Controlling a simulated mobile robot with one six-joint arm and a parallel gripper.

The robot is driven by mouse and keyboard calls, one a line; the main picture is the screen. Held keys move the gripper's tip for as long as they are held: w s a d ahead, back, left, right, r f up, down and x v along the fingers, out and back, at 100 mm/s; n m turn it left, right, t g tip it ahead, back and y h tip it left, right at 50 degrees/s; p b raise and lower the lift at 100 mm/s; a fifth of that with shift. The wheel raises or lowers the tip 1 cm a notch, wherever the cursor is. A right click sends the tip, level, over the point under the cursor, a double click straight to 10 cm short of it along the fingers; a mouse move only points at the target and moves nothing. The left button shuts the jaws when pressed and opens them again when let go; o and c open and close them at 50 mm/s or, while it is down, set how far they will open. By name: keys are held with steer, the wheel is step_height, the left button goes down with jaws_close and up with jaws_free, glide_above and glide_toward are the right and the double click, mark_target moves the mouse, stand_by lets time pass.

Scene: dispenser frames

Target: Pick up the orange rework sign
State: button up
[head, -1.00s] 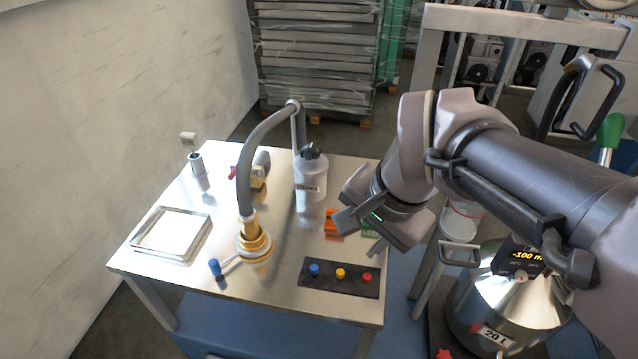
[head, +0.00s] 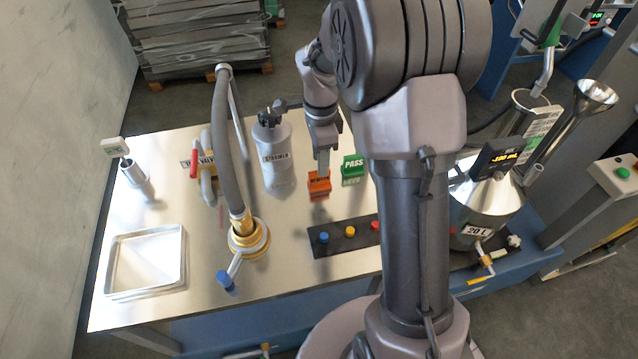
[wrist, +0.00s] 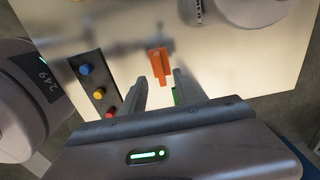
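The orange rework sign (head: 319,184) stands on the steel tabletop, between the strainer bottle and the green PASS sign (head: 353,166). In the wrist view the orange sign (wrist: 160,64) is ahead of the fingertips, in line with the gap between them. My gripper (head: 323,168) points down, just behind and above the orange sign in the head view. In the wrist view my gripper (wrist: 159,78) is open, with nothing between its fingers. A bit of the green sign (wrist: 177,97) shows by the right finger, which hides most of it.
A black panel (head: 336,246) with blue, yellow and red buttons lies in front of the orange sign. The strainer bottle (head: 275,155) stands to its left. A grey hose (head: 222,150) arches down to a brass fitting (head: 246,238). A shallow tray (head: 146,292) lies at the left.

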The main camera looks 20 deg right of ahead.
mark_target(319, 179)
step_height(319, 179, down, 5)
steer(key=b, duration=0.2)
steer(key=shift+a+f+b, duration=0.1)
steer(key=shift+f+b, duration=0.1)
steer(key=shift+b, duration=0.2)
steer(key=shift+r, duration=0.15)
steer(key=shift+c, duration=0.3)
jaws_close()
steer(key=shift+r, duration=0.1)
